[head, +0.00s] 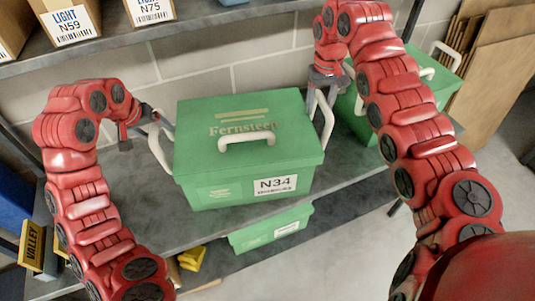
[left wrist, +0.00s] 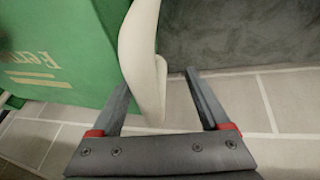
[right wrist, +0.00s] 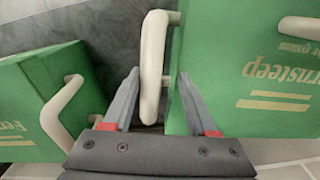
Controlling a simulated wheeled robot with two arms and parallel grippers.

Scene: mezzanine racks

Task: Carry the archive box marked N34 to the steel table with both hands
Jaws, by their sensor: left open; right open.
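The green archive box marked N34 (head: 240,165) sits on a grey shelf, with a white handle on each side and one on its lid. My left gripper (head: 152,122) is open at the box's left handle (head: 160,148); in the left wrist view that handle (left wrist: 143,50) stands between the two fingers. My right gripper (head: 325,85) is open at the right handle (head: 324,120); in the right wrist view the handle (right wrist: 152,65) lies between the fingers, close to the left one. Neither gripper is closed on a handle. I cannot make out the steel table in these views.
Another green box (head: 270,230) stands on a lower shelf. A further green box (head: 425,80) is at the right, partly behind my right arm. Boxes N59 (head: 72,22) and N75 (head: 148,8) are on the shelf above. Flat cardboard (head: 490,75) leans at the right; the floor (head: 345,250) is clear.

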